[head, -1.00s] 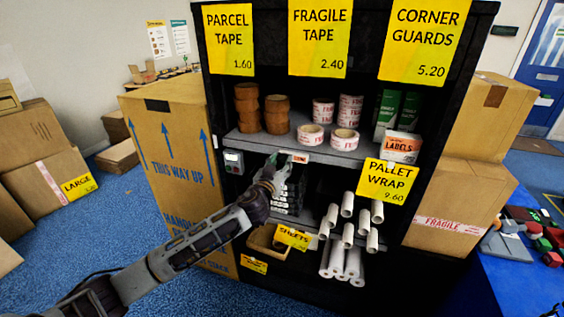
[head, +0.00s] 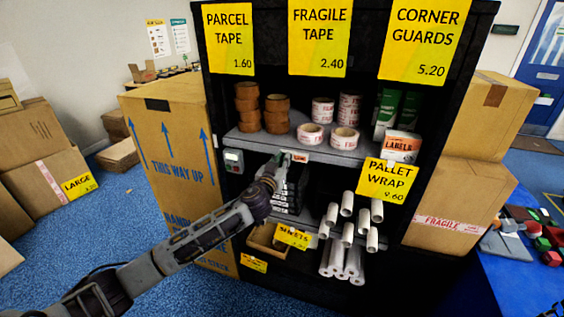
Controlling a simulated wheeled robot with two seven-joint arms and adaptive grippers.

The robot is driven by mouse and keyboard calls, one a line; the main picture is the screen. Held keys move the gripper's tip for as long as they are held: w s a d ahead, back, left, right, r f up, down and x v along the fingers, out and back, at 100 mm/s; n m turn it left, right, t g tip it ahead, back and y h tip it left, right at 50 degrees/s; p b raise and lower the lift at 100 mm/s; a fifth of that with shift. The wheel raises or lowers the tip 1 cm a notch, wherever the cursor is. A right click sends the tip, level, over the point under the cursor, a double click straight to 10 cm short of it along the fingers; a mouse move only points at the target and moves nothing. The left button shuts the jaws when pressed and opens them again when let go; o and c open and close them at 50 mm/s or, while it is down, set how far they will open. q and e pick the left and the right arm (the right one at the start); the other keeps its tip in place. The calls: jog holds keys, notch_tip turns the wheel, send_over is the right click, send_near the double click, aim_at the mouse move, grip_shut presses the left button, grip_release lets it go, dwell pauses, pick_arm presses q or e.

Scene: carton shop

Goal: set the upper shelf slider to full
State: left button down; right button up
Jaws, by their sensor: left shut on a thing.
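The upper shelf slider (head: 300,157) is a small pale strip with red marks on the front edge of the upper shelf (head: 250,140). My left gripper (head: 279,161) reaches up to its left part from the lower left. Its fingers are shut on the slider's knob, which they mostly hide. The exact setting is too small to read. My right gripper is not in view.
A small grey box with a greenish display (head: 233,161) is on the rack's left post. Brown and fragile tape rolls stand on the shelf above. White wrap rolls (head: 348,225) stick out below right. A tall carton (head: 170,170) stands left.

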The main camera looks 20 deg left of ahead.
aim_at(301, 158)
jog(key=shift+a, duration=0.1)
pick_arm(q)
jog(key=d+b, duration=0.1)
jog(key=d, duration=0.1)
jog(key=shift+d, duration=0.6)
jog(key=shift+d+b, duration=0.4)
jog(key=shift+d, duration=0.05)
jog(key=shift+s+d, duration=0.1)
jog(key=shift+d, duration=0.7)
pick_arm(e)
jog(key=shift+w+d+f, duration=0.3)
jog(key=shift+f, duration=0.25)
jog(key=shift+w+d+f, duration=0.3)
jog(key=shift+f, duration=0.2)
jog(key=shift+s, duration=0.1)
